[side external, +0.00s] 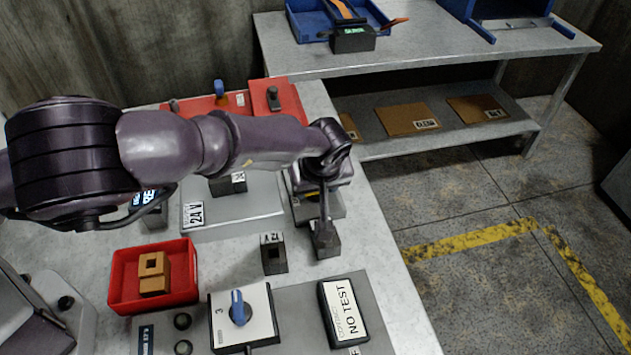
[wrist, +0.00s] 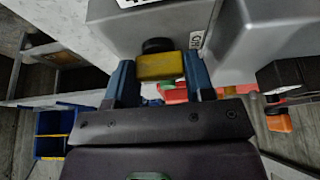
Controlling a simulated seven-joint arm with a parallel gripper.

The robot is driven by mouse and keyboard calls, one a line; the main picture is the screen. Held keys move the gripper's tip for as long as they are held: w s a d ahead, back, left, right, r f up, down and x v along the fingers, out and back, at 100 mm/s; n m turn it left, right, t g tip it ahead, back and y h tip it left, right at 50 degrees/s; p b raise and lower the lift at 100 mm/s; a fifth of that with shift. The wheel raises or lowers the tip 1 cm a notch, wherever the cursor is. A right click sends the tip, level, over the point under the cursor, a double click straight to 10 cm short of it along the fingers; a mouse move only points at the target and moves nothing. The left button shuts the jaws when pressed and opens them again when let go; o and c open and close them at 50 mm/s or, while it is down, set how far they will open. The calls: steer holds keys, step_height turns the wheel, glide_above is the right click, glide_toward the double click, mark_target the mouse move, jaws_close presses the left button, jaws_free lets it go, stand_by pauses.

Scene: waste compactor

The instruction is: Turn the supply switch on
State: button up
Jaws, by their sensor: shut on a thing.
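My gripper (side external: 321,188) points down over the right side of the bench, beside the grey plate labelled 24 V (side external: 238,212). In the wrist view, its two blue-grey fingers (wrist: 161,75) are on either side of a small yellow piece (wrist: 160,66) and shut on it. A round black part (wrist: 157,46) sits just behind the yellow piece, against a grey housing (wrist: 120,32). In the side view my arm and gripper hide most of this spot, and I cannot read the switch's position. A dark block (side external: 326,245) stands just below the gripper.
A red tray (side external: 120,281) holds orange-brown blocks (side external: 153,272). A blue rotary knob (side external: 238,307) and a NO TEST box (side external: 343,312) are near the front. A small dark socket block (side external: 273,256) stands between. A red panel (side external: 275,97) lies behind my arm. A second table (side external: 400,55) stands beyond.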

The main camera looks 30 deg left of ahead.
steer(key=o, duration=0.9)
steer(key=v, duration=1.3)
steer(key=shift+a, duration=0.1)
